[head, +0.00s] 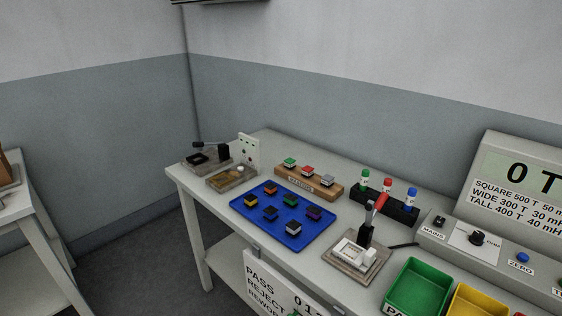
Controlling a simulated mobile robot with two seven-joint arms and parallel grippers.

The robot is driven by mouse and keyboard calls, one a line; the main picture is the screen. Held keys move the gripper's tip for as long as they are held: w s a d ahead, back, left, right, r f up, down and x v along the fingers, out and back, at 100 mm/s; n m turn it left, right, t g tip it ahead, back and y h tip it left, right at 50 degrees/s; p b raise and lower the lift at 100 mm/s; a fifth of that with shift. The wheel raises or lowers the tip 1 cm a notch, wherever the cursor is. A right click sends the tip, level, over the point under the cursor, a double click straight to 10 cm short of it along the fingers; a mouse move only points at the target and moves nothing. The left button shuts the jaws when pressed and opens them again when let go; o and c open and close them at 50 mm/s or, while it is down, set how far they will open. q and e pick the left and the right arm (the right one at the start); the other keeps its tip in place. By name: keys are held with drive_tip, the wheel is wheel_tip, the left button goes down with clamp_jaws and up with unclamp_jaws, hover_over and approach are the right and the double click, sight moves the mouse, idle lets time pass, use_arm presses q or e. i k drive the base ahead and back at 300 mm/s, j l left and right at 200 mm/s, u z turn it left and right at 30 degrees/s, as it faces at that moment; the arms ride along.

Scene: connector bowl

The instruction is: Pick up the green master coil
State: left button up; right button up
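The green master coil (289,163) sits at the left end of a labelled wooden block (322,195) on the table, in the head view. Beside it on the same block are a red-topped coil (308,171) and a grey-topped coil (327,180). A similar small piece with a green top (290,199) lies on the blue tray (244,207) in front of the block. Neither of my grippers shows in this view.
Several coloured coils stand on the blue tray. A white plate stand (249,150) is left of the block, a black rack (385,205) with marker bottles right of it.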

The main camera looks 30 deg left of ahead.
sight(290, 163)
drive_tip(key=i+j, duration=0.1)
drive_tip(key=j, duration=0.45)
drive_tip(key=i+j, duration=0.1)
drive_tip(key=j, duration=0.5)
drive_tip(key=i+j, duration=0.15)
drive_tip(key=j, duration=0.4)
drive_tip(key=i+j, duration=0.1)
drive_tip(key=j, duration=0.5)
drive_tip(key=i+j, duration=0.1)
drive_tip(key=j, duration=0.45)
drive_tip(key=i+j, duration=0.1)
drive_tip(key=j, duration=0.5)
